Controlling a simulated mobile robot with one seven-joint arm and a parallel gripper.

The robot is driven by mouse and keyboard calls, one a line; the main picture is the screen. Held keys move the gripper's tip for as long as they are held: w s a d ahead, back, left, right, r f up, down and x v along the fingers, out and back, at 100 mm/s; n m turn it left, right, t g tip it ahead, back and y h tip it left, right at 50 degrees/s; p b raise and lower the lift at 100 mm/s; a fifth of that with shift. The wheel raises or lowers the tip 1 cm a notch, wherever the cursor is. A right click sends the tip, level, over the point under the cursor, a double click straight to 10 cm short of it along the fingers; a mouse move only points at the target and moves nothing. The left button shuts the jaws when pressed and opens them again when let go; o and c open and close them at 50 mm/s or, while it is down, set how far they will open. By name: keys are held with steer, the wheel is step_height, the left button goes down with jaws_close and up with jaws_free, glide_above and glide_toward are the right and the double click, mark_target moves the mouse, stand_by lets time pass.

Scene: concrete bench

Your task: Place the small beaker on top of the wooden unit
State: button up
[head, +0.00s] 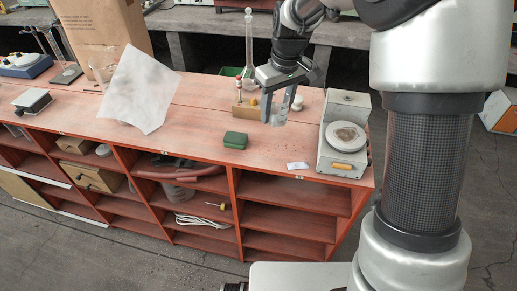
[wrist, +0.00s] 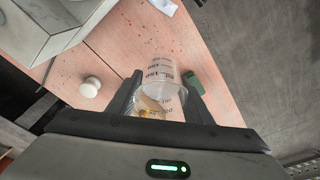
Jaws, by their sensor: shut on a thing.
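The small clear beaker (head: 279,117) is between the fingers of my gripper (head: 279,104), over the top of the red-brown wooden unit (head: 200,135). In the wrist view the beaker (wrist: 160,72) shows its printed markings, with a finger of my gripper (wrist: 162,92) on each side. My gripper is shut on it. I cannot tell whether the beaker's base touches the unit's top. The unit's top (wrist: 120,55) also shows beyond the beaker in the wrist view.
A green box (head: 235,140) lies front-left of the beaker. A balance (head: 344,155) stands to the right. A wooden rack (head: 245,110) and tall flask (head: 249,60) stand close behind-left.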

mark_target(272, 145)
steer(key=shift+a+f, duration=0.15)
steer(key=shift+f, duration=0.25)
step_height(272, 145, down, 10)
steer(key=shift+r+b, duration=0.25)
steer(key=shift+b, duration=0.25)
steer(key=shift+f, duration=0.25)
steer(key=o, duration=1.2)
steer(key=shift+c, duration=0.2)
steer(key=shift+r, duration=0.1)
